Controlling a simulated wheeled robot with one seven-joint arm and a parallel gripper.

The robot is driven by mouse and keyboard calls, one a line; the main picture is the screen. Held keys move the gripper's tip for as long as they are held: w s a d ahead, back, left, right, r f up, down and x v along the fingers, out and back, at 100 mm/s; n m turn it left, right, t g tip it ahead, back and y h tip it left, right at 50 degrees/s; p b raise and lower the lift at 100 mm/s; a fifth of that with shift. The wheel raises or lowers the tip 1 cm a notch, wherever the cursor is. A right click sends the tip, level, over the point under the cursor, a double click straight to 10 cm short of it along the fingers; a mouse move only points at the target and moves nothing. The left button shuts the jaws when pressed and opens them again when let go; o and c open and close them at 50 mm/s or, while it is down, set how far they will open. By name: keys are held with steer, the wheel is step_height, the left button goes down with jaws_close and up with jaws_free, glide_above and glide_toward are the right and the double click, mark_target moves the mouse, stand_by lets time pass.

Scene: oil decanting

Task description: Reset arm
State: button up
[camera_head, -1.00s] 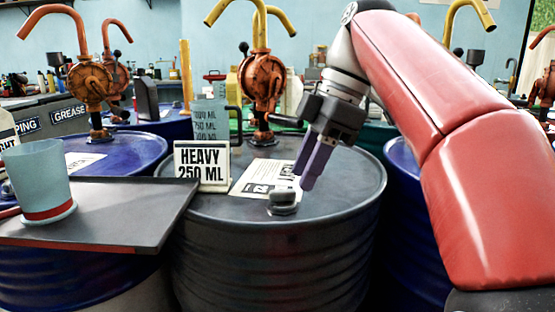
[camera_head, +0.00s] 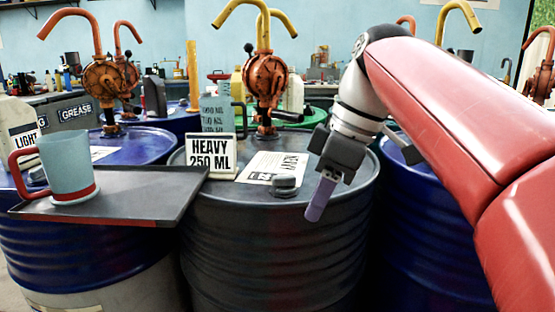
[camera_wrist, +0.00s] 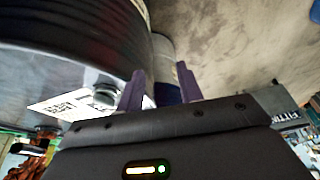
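My gripper (camera_head: 318,202) hangs at the front right of the dark grey drum (camera_head: 240,200), its purple fingers pointing down. In the wrist view its two fingers (camera_wrist: 160,90) stand apart with nothing between them. The fingers are close to the round bung cap (camera_head: 286,187) on the drum top, to its right. The cap also shows in the wrist view (camera_wrist: 104,95), left of the fingers. I cannot tell how high the fingers are over the drum's rim.
A grey tray (camera_head: 150,180) at left holds a blue-grey mug (camera_head: 68,165) with a red handle. A "HEAVY 250 ML" sign (camera_head: 210,155), a measuring jug (camera_head: 217,113) and an orange hand pump (camera_head: 266,82) stand on the drum. A blue drum (camera_head: 420,215) is at right.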

steer(key=s+d+f+m+t+h, duration=0.1)
steer(key=s+d+f+m, duration=0.2)
steer(key=f+m, duration=0.2)
steer(key=s+d+f+m+t+h, duration=0.1)
steer(key=s+d+f+m+t, duration=0.1)
steer(key=f, duration=0.8)
steer(key=s+d+f+m+t+h, duration=0.1)
steer(key=s+d+f+m, duration=0.3)
steer(key=s+f+m, duration=0.2)
step_height(320, 180, down, 2)
steer(key=shift+s+f+m+t+h, duration=0.15)
steer(key=shift+m+t+h, duration=0.15)
steer(key=shift+m, duration=0.5)
